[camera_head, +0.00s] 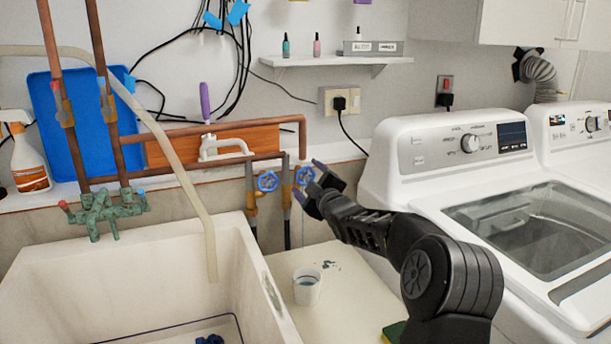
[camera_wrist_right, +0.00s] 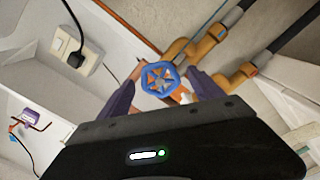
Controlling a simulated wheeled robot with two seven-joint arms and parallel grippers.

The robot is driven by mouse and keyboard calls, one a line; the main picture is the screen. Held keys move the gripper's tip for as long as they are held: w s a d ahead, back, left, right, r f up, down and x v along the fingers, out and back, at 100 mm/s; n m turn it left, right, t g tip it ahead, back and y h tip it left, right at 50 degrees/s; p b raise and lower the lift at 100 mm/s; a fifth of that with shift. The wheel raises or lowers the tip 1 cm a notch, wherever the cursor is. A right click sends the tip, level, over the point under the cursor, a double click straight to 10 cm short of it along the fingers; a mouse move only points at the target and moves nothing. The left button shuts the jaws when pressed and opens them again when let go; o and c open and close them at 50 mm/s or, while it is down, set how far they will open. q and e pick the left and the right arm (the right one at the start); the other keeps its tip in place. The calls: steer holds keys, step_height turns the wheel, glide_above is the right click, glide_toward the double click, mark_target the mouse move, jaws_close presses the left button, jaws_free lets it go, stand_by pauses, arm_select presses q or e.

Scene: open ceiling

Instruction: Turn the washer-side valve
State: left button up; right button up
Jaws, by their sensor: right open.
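Two blue round valve handles sit on pipes against the wall between the sink and the washer. The washer-side valve (camera_head: 305,175) is the right one; the other valve (camera_head: 267,181) is to its left. My right gripper (camera_head: 311,180) reaches in from the right with its fingertips at the washer-side valve. In the right wrist view a blue spoked handle (camera_wrist_right: 160,78) shows between the two dark fingers of the open gripper (camera_wrist_right: 162,83). I cannot tell whether the fingers touch it. My left gripper is not in view.
A white washer (camera_head: 440,160) stands right of the valves. A white sink (camera_head: 130,270) with a green faucet (camera_head: 100,210) is at the left. A white cup (camera_head: 307,287) stands on the surface below the valves. A plugged socket (camera_head: 340,100) is on the wall above.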

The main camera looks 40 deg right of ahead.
steer(key=shift+x, duration=1)
steer(key=shift+c, duration=0.2)
steer(key=c, duration=1.3)
steer(key=shift+m, duration=0.3)
